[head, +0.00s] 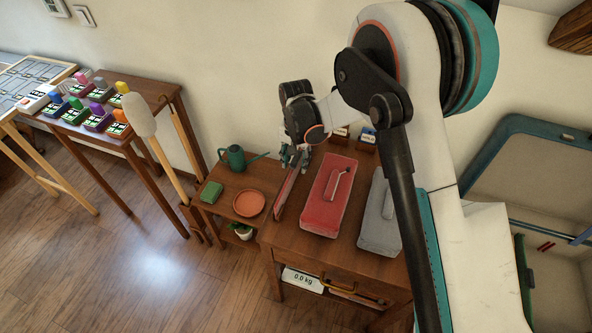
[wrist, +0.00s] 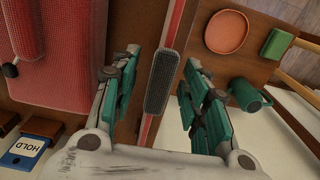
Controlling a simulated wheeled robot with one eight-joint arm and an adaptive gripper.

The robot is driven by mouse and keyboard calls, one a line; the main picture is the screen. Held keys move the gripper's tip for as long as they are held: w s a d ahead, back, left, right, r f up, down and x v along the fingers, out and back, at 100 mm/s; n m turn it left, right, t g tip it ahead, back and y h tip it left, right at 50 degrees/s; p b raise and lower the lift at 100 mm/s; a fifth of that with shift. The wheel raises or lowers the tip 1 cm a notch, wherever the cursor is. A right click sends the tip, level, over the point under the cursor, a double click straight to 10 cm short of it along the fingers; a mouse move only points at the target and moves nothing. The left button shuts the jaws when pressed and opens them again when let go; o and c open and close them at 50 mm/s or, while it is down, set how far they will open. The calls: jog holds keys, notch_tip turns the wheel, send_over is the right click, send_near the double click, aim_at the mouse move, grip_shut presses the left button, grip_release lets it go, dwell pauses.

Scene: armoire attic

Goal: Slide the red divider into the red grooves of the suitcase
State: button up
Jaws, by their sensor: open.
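The red divider (head: 287,192) stands on edge at the left side of the wooden cabinet top, beside the red case. In the wrist view its thin red edge (wrist: 177,18) carries a dark textured grip (wrist: 161,84). My gripper (head: 294,155) is over the divider's far end. In the wrist view my gripper (wrist: 162,62) is open, with a finger on each side of the dark grip and gaps showing. The teal-edged suitcase (head: 527,122) lies open at the right. Short red grooves (head: 546,247) show inside it; my arm hides part of it.
A red case (head: 326,207) and a grey case (head: 372,237) lie right of the divider. A low shelf at left holds a terracotta dish (head: 249,203), green block (head: 211,192) and watering can (head: 235,157). Wooden floor in front is clear.

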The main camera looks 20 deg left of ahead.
grip_shut()
dwell(0.3)
